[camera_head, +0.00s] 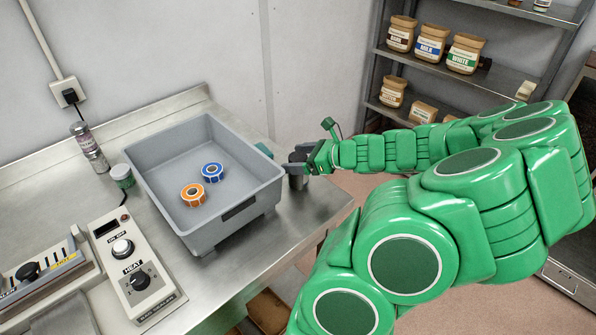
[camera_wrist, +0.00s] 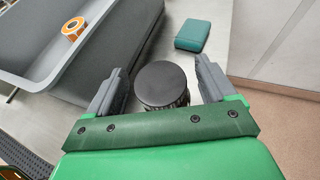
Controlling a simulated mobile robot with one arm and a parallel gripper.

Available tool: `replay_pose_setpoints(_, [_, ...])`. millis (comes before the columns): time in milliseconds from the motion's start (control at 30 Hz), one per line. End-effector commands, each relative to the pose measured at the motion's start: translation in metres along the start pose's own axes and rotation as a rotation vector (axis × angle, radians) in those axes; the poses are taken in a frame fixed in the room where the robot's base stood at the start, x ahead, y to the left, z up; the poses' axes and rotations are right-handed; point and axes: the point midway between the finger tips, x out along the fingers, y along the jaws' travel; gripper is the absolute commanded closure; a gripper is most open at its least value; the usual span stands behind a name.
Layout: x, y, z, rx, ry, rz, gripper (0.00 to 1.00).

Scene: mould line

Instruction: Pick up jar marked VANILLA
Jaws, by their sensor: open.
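A small jar with a dark round lid (camera_wrist: 162,84) stands on the steel counter, between the two grey fingers of my gripper (camera_wrist: 158,82) in the wrist view. The fingers are apart, with a gap on each side of the lid. In the head view my gripper (camera_head: 298,163) is at the counter's right end, beside the grey bin, and the dark jar (camera_head: 297,183) shows partly below it. The jar's label cannot be read in either view, so I cannot tell whether it says VANILLA.
The grey bin (camera_head: 232,226) holds an orange roll (camera_head: 193,195) and a blue roll (camera_head: 212,172). A teal block (camera_wrist: 193,36) lies beyond the jar. Shelves (camera_head: 480,85) hold several jars.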

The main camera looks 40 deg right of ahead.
Motion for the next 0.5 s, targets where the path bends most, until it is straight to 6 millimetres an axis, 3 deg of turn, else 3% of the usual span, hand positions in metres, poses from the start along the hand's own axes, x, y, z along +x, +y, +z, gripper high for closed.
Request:
replay_pose_setpoints(67, [-0.0001,0.0000,0.0000,0.000,0.000,0.000,0.20])
replay_pose_setpoints(433, [-0.0003,0.0001,0.0001,0.000,-0.001,0.000,0.77])
replay_pose_setpoints(500, [-0.0003,0.0001,0.0002,0.000,-0.001,0.000,0.81])
